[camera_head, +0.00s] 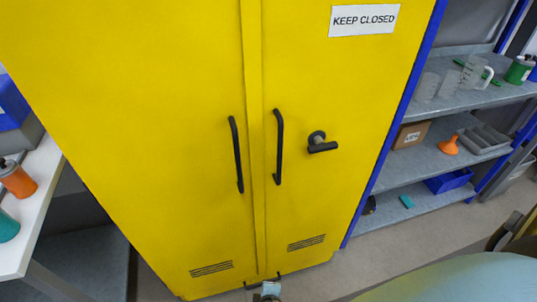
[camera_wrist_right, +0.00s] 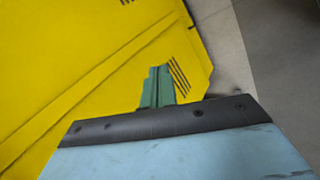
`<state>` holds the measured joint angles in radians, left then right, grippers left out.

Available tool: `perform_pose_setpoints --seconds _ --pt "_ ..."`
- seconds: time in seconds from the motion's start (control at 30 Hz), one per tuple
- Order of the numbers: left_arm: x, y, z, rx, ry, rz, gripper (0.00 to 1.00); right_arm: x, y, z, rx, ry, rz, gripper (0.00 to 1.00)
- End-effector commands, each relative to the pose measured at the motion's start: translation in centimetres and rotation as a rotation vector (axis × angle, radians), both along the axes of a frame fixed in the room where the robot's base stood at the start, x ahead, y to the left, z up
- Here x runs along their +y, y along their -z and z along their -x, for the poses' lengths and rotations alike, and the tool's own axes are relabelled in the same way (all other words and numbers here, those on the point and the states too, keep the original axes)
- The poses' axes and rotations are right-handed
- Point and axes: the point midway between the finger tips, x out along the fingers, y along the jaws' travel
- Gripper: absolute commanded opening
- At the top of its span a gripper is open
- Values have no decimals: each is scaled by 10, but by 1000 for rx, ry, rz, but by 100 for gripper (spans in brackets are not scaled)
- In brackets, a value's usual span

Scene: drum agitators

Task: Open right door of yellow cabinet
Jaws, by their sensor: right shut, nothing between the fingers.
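The yellow cabinet (camera_head: 170,110) fills the middle of the head view, and both its doors are closed. The right door (camera_head: 345,85) carries a long black vertical handle (camera_head: 279,147) and a black lever (camera_head: 321,144) to the right of it. The left door has its own black handle (camera_head: 236,155). In the right wrist view, my right gripper (camera_wrist_right: 157,88) shows green fingers, shut and empty, in front of the yellow cabinet (camera_wrist_right: 95,60) near a slotted vent (camera_wrist_right: 180,74). No handle shows in that view. My left gripper is not in view.
Blue-framed grey shelves (camera_head: 440,157) with beakers, a box and an orange funnel (camera_head: 448,146) stand right of the cabinet. A white bench (camera_head: 35,195) with bottles stands at the left. Floor (camera_head: 400,240) is visible in front of the shelves.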

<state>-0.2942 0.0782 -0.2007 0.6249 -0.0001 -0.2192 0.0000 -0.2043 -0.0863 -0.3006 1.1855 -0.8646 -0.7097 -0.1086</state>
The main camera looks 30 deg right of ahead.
Motion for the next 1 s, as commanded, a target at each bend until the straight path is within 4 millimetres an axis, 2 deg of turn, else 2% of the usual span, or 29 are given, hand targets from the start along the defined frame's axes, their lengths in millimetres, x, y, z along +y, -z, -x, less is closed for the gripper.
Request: perform_pose_setpoints --seconds 0.03,0.07,0.1,0.17,0.2,0.3,0.4,0.5,0.6,0.77,1.0 --pt "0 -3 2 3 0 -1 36 6 -44 -36 -90 -22 82 0" --pt "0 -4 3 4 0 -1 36 7 -71 -54 -143 -28 141 0" --pt "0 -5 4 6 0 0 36 7 -107 -75 -211 -26 219 0" --pt "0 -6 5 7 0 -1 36 4 -163 -99 -310 -1 330 0" --pt "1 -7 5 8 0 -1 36 1 -200 -111 -372 26 399 0" --pt "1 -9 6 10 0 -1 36 -8 -281 -123 -499 118 541 0" --pt "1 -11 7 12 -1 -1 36 -17 -340 -122 -588 209 638 0" --pt "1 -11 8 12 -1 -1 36 -24 -375 -117 -637 274 695 0" --pt "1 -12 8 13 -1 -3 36 -29 -389 -116 -658 303 720 0" --pt "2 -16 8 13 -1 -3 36 -44 -392 -128 -660 309 727 0" --pt "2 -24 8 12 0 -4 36 -79 -392 -157 -659 306 726 0"
